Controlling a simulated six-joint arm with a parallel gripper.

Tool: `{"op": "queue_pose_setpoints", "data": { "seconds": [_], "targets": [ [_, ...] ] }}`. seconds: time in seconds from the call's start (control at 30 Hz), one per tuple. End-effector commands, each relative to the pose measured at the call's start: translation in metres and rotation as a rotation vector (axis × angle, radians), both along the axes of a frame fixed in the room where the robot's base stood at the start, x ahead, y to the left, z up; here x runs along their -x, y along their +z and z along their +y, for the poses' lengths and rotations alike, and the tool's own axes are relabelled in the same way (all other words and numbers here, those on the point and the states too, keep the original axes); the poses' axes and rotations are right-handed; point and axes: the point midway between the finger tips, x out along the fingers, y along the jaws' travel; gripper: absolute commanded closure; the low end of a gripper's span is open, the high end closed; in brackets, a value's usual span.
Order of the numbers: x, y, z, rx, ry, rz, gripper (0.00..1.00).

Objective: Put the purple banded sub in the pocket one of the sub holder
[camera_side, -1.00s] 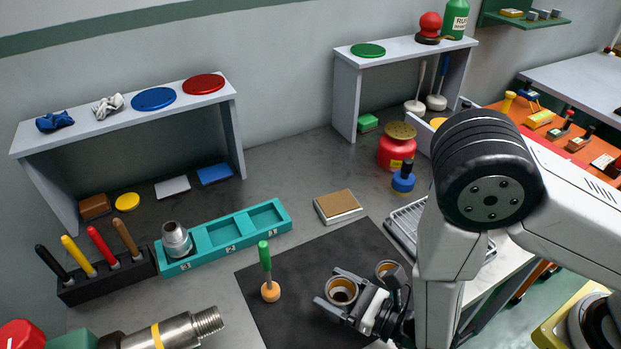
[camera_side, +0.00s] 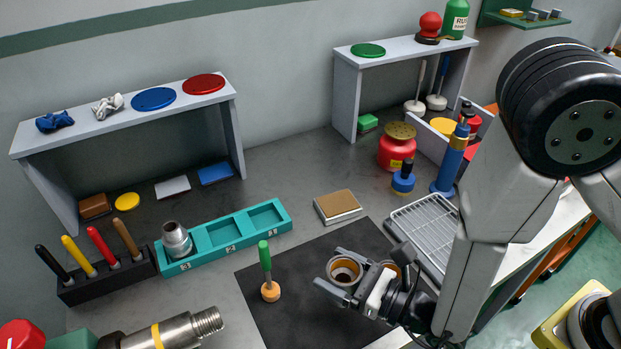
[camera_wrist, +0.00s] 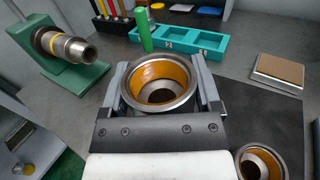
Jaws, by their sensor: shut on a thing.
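My gripper (camera_side: 345,277) is shut on a grey metal sub (camera_side: 344,268) with an orange-brown inside. In the wrist view this sub (camera_wrist: 160,82) stands upright between the fingers, open end up. No purple band shows on it; its sides are mostly hidden by the fingers. A second sub (camera_wrist: 260,163) with a similar inside is at lower right in the wrist view; in the side view it is largely behind my gripper. The teal sub holder (camera_side: 229,248) lies to the left, beyond the mat.
A green-handled tool (camera_side: 265,270) stands upright on the dark mat (camera_side: 300,312), between my gripper and the holder. A rack of coloured handles (camera_side: 108,278) and a banded pipe in a green vise (camera_side: 170,333) are at left. A brown-topped block (camera_side: 338,205) lies behind the mat.

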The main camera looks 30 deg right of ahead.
Motion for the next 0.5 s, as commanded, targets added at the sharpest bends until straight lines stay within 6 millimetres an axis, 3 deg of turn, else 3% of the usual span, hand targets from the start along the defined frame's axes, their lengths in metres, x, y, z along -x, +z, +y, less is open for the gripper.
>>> {"op": "queue_pose_setpoints", "data": {
  "seconds": [0.5],
  "targets": [
    [-0.0057, 0.001, -0.0048, -0.001, -0.024, -0.003, 0.99]
  ]
}}
